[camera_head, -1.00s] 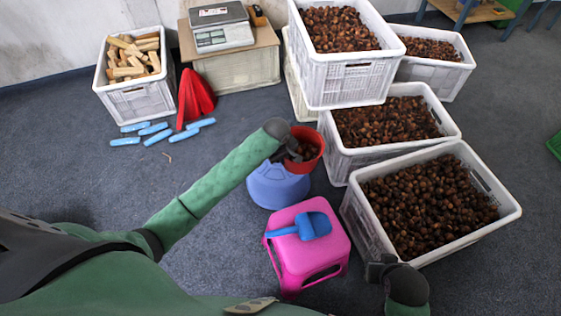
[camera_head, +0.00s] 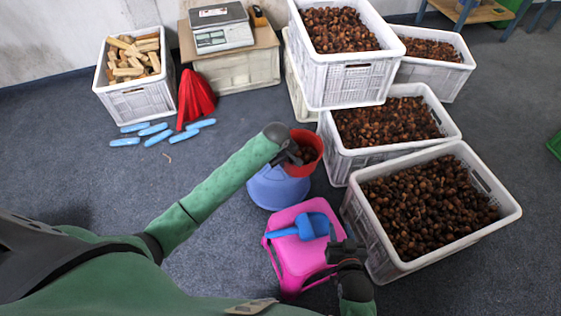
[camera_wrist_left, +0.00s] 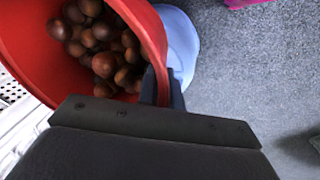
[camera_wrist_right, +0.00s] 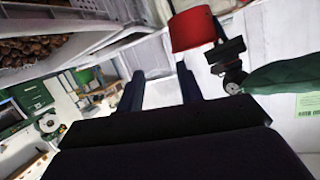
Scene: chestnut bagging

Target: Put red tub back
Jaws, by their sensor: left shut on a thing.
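The red tub (camera_head: 306,166) holds chestnuts and is over the back right of the blue stool (camera_head: 277,190) in the head view; I cannot tell whether it touches it. My left gripper (camera_head: 294,155) is shut on the tub's rim, with one finger visible at the wall in the left wrist view (camera_wrist_left: 162,90). The tub also shows in the right wrist view (camera_wrist_right: 192,29), beside my left gripper. My right gripper (camera_head: 342,243) is over the right side of the pink stool (camera_head: 297,262), its fingers apart with nothing between them. The blue scoop (camera_head: 308,227) lies on the pink stool.
White crates of chestnuts (camera_head: 365,226) stand close on the right and behind. A scale (camera_head: 220,32) sits on a covered crate at the back. Red bags (camera_head: 196,99), blue pieces (camera_head: 153,129) and a crate of wood blocks (camera_head: 140,99) are back left. Left floor is clear.

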